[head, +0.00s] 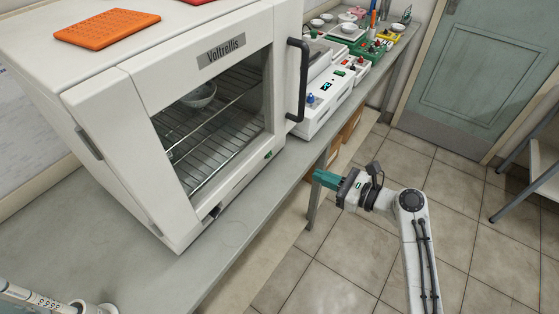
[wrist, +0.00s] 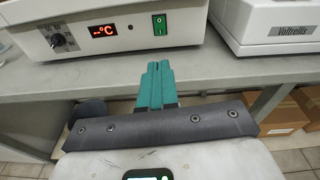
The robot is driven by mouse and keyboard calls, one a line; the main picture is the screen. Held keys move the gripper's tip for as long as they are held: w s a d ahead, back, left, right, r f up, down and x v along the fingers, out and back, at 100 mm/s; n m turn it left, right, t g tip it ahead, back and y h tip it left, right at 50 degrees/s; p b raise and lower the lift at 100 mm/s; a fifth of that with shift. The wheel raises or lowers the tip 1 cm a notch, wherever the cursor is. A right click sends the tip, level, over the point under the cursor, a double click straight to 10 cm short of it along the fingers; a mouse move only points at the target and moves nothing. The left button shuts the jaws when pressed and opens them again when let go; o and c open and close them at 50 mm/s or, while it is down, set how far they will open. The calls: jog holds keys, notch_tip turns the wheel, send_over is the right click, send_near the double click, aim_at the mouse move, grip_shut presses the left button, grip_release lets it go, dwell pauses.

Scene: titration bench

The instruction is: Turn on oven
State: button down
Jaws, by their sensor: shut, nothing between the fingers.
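The oven (head: 150,130) is a large white box with a glass door on the grey bench. Its green rocker switch (head: 268,155) is low on the front, near the right end. In the wrist view, the oven's lower panel shows a black dial, a lit red display (wrist: 102,30) reading dashes and °C, and the green switch (wrist: 159,25). My gripper (head: 322,180) has teal fingers and is shut and empty. It is in front of the bench edge, apart from the oven. In the wrist view its fingertips (wrist: 158,68) appear just below the switch.
The bench edge (wrist: 220,72) runs between my gripper and the oven. A second white device (head: 330,90) stands right of the oven, near its black door handle (head: 297,80). Brown boxes (wrist: 285,115) sit under the bench. The tiled floor (head: 450,185) is open.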

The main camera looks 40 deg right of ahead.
aim_at(270, 156)
jog(key=shift+f+m, duration=0.15)
jog(key=shift+m, duration=0.45)
jog(key=p+x, duration=0.1)
jog(key=x, duration=1.2)
jog(key=shift+w+p, duration=0.35)
jog(key=shift+w, duration=0.1)
